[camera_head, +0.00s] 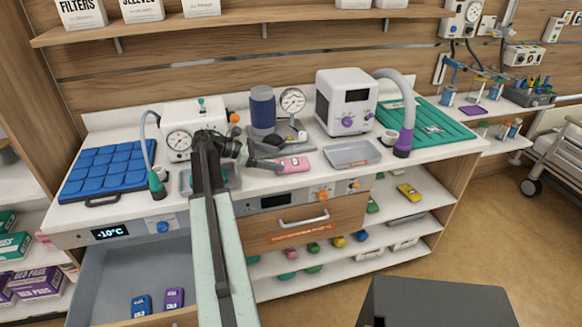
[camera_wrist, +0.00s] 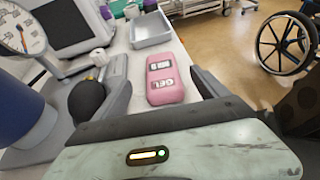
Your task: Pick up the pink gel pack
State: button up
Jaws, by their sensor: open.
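The pink gel pack (camera_head: 293,164) lies flat on the white counter, in front of the gauge stand and left of the grey metal tray. In the wrist view the pink gel pack (camera_wrist: 165,80) lies between my two fingers, label up and a little beyond their tips. My gripper (camera_wrist: 160,92) is open and empty, with one finger on each side of the pack. In the head view my gripper (camera_head: 268,158) is just left of the pack, and my arm hides part of the counter behind it.
The grey metal tray (camera_head: 351,154) stands right of the pack. A gauge (camera_head: 292,101), a blue cylinder (camera_head: 263,108) and a black bulb (camera_wrist: 86,100) stand close by. An open drawer (camera_head: 110,275) below holds a blue pack and a purple pack.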

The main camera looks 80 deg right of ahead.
aim_at(293, 162)
jog(key=shift+s+d+f, duration=0.25)
jog(key=shift+s+f, duration=0.05)
jog(key=shift+s, duration=0.3)
jog(key=b+x, duration=0.2)
jog(key=x, duration=0.3)
jog(key=shift+s, duration=0.2)
jog(key=shift+r, duration=0.1)
jog(key=c, duration=1.7)
